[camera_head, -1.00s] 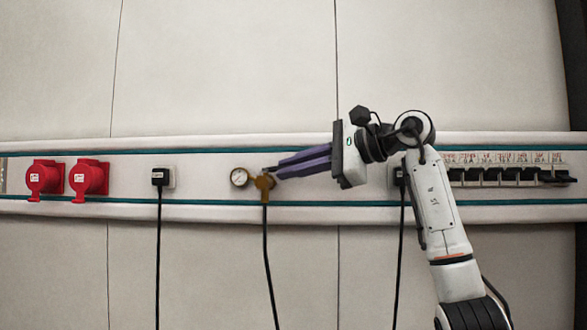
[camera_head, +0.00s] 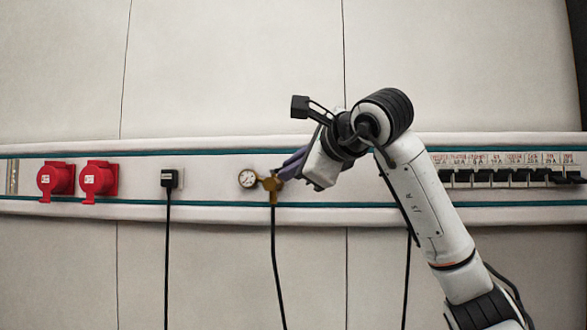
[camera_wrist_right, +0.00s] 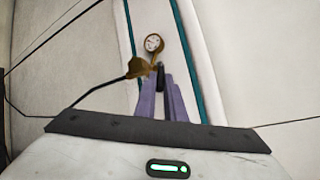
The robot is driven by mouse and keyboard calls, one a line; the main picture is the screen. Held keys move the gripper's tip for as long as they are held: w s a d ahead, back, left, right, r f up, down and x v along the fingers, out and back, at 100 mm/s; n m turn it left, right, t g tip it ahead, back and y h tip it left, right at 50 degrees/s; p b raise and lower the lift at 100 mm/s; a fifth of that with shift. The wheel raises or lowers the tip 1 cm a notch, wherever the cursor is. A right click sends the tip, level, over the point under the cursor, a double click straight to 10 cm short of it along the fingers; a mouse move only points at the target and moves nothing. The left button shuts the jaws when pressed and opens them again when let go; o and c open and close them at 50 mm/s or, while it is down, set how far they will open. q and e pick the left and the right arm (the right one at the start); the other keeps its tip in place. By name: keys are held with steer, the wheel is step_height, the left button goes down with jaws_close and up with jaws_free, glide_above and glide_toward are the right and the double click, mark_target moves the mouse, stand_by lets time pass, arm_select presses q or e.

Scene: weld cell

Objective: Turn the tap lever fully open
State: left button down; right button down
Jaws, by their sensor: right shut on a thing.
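The brass tap (camera_head: 272,184) sits on the wall rail with a round gauge (camera_head: 247,179) on its left and a black hose hanging below. In the right wrist view the tap body (camera_wrist_right: 138,68) and gauge (camera_wrist_right: 154,43) show just past my fingertips. The dark tap lever (camera_wrist_right: 161,78) lies between the purple fingers there. My right gripper (camera_head: 284,172) reaches the tap from the right, its fingers shut on the lever. In the head view the lever is hidden by the fingers. My left gripper is not in view.
Two red sockets (camera_head: 98,179) and a black plug (camera_head: 169,178) with a hanging cable are on the rail to the left. A row of black switches (camera_head: 500,177) is on the right. Another cable hangs behind my right arm. The wall above and below is clear.

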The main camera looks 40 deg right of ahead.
stand_by(0.3)
steer(key=c, duration=1.8)
jaws_free()
steer(key=shift+c, duration=0.2)
steer(key=shift+f, duration=0.1)
steer(key=shift+a, duration=0.1)
steer(key=shift+s, duration=0.15)
